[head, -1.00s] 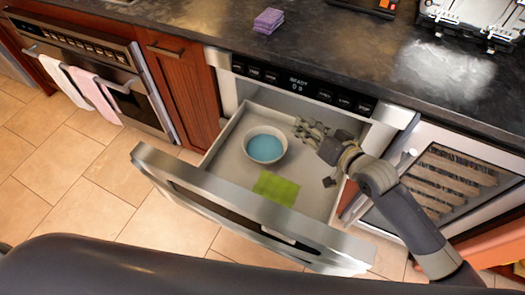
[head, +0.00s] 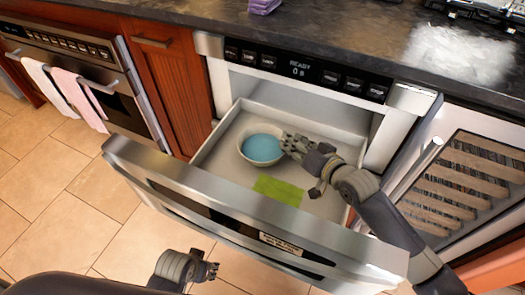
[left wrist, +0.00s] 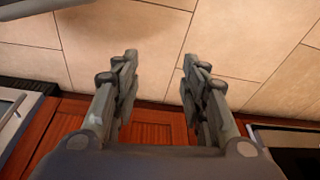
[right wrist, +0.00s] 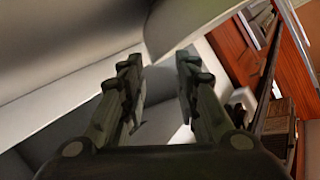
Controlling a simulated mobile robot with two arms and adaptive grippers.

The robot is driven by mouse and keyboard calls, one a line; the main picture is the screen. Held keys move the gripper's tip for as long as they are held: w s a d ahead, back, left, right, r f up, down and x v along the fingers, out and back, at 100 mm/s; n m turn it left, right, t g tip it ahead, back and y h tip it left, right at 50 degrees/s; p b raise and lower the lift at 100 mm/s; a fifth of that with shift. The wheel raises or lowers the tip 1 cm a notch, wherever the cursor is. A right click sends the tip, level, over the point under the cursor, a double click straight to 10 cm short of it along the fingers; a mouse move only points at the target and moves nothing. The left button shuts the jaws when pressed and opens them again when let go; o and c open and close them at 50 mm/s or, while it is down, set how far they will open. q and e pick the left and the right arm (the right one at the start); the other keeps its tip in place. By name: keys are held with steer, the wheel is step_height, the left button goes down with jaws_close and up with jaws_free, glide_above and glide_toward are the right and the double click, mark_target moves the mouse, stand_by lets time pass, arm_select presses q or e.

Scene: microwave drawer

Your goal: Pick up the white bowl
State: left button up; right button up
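The white bowl (head: 247,160), blue inside, stands upright in the open microwave drawer (head: 222,180), towards its left side. My right gripper (head: 288,145) reaches into the drawer, its fingertips at the bowl's right rim. In the right wrist view its fingers (right wrist: 163,62) are apart, with a pale curved surface, apparently the bowl (right wrist: 185,25), just beyond the tips. I cannot tell whether they touch it. My left gripper (head: 214,271) is low, in front of the drawer and away from the bowl. In the left wrist view its fingers (left wrist: 159,62) are apart and empty.
A green cloth (head: 279,190) lies on the drawer floor, right of and nearer than the bowl. The tall drawer front (head: 330,243) stands between my body and the bowl. The dark counter (head: 350,35) is above, with a purple sponge (head: 264,6).

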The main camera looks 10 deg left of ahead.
mark_target(278, 132)
steer(key=b+x, duration=0.1)
steer(key=x, duration=0.3)
steer(key=shift+w+a+f, duration=0.1)
steer(key=shift+w+f, duration=0.15)
steer(key=shift+f, duration=0.05)
steer(key=shift+w+a+f+b, duration=0.1)
steer(key=shift+w+a+b, duration=0.2)
steer(key=shift+w+b, duration=0.05)
arm_select(q)
steer(key=w+v, duration=0.1)
steer(key=v, duration=0.5)
steer(key=shift+w+r, duration=0.25)
steer(key=shift+r, duration=0.1)
arm_select(e)
jaws_close()
